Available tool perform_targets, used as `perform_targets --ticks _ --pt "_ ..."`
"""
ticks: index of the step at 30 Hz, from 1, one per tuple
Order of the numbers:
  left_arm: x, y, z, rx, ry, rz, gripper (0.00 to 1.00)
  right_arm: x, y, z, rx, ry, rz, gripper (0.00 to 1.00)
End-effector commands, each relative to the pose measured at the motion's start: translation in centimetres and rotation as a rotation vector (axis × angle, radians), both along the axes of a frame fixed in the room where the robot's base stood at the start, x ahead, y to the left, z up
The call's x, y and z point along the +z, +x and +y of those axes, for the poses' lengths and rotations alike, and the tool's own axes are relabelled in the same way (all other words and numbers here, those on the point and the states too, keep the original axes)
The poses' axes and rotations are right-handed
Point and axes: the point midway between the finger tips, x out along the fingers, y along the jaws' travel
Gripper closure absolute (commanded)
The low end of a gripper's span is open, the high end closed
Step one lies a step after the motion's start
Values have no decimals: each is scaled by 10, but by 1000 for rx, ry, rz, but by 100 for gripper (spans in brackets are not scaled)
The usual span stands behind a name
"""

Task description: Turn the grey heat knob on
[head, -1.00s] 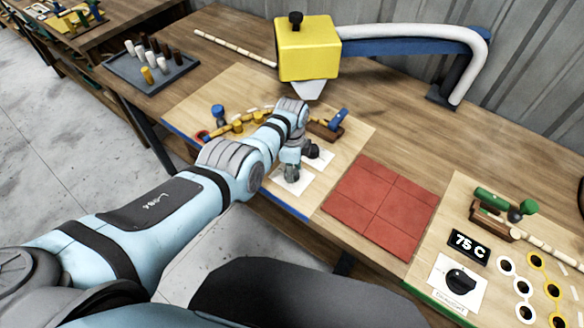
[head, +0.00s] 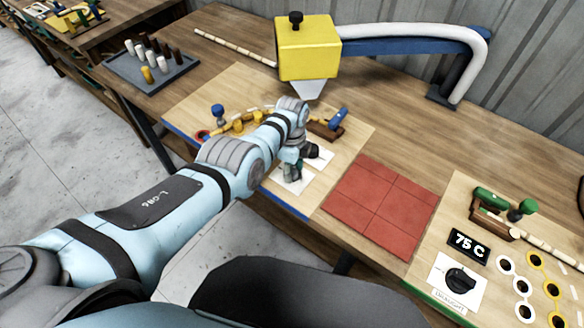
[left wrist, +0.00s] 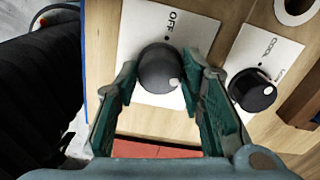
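The grey heat knob (left wrist: 160,68) sits on a white plate marked OFF (left wrist: 178,22) in the left wrist view. Its white mark is at the lower right of its face, away from the word OFF. My left gripper (left wrist: 161,70) has one green finger on each side of the knob, with narrow gaps showing, so it looks open around it. In the head view my left gripper (head: 293,172) is down at the white plate (head: 288,186) and hides the knob. My right gripper is in neither view.
A black knob on a COOL plate (left wrist: 252,90) is close to the right finger. The red tiled pad (head: 380,207) lies to the right of the gripper. A 75 C display (head: 468,246) and a black draught knob (head: 460,281) are further right. A yellow box (head: 308,50) stands behind.

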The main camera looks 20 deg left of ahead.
Motion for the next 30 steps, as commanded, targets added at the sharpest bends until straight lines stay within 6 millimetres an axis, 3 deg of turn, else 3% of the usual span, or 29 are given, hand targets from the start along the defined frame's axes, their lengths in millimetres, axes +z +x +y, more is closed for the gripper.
perform_targets --ticks 2,11,16,19,27,30 --pt "0 0 0 0 0 0 48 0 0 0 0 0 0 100" --pt "0 0 1 1 1 0 48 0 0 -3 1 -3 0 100" --pt "10 2 0 1 1 -3 48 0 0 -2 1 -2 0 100" --pt "24 0 0 1 -1 -5 48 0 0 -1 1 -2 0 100" --pt "101 0 0 1 1 -2 48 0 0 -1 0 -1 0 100" --pt "115 0 0 1 1 -1 48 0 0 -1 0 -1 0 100"
